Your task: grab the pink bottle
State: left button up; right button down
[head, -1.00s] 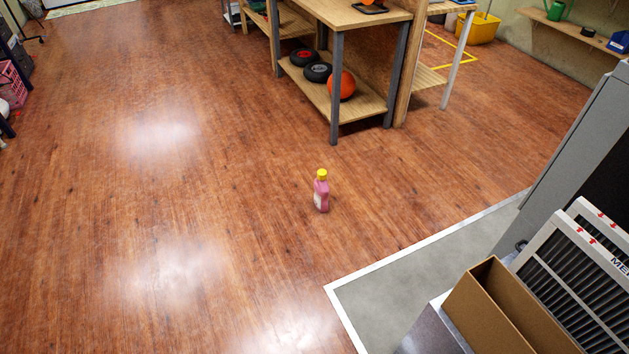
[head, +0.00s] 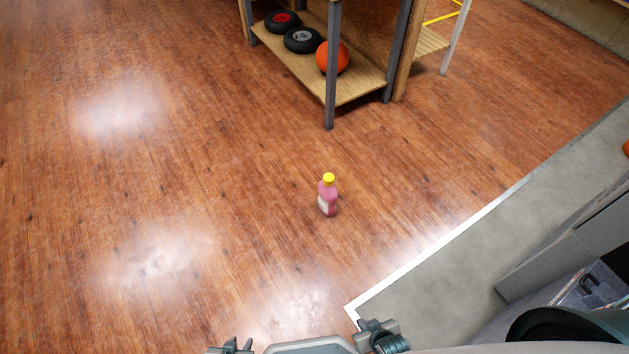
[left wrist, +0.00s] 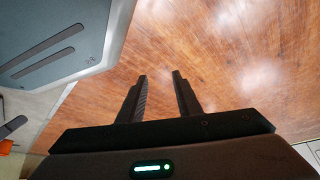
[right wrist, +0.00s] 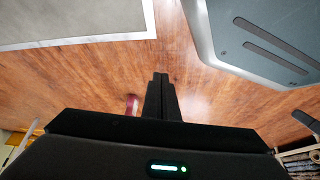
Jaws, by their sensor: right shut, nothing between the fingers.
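The pink bottle (head: 328,198) with a yellow cap stands upright on the wood floor, near the middle of the head view. In the right wrist view a small pink shape (right wrist: 131,104), which looks like the bottle, shows partly hidden just left of the fingers. My left gripper (left wrist: 160,75) is open and empty above bare floor. My right gripper (right wrist: 160,75) is shut with nothing between its fingers, and it is apart from the bottle. In the head view parts of both arms show at the bottom edge, well short of the bottle.
A wooden shelf unit (head: 370,84) with grey posts stands behind the bottle, holding black wheels (head: 303,40) and an orange ball (head: 333,57). A grey floor area (head: 440,275) with a white border lies at right, with grey equipment on it. The floor at left is clear.

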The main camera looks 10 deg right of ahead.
aim_at(328, 197)
jog(key=i+l, duration=0.15)
jog(key=i, duration=0.25)
jog(key=i+l+u, duration=0.15)
jog(key=i, duration=0.2)
jog(key=i+l, duration=0.15)
jog(key=l, duration=0.15)
jog(key=i+l, duration=0.15)
jog(key=l, duration=0.2)
jog(key=i+l, duration=0.1)
jog(key=l, duration=0.2)
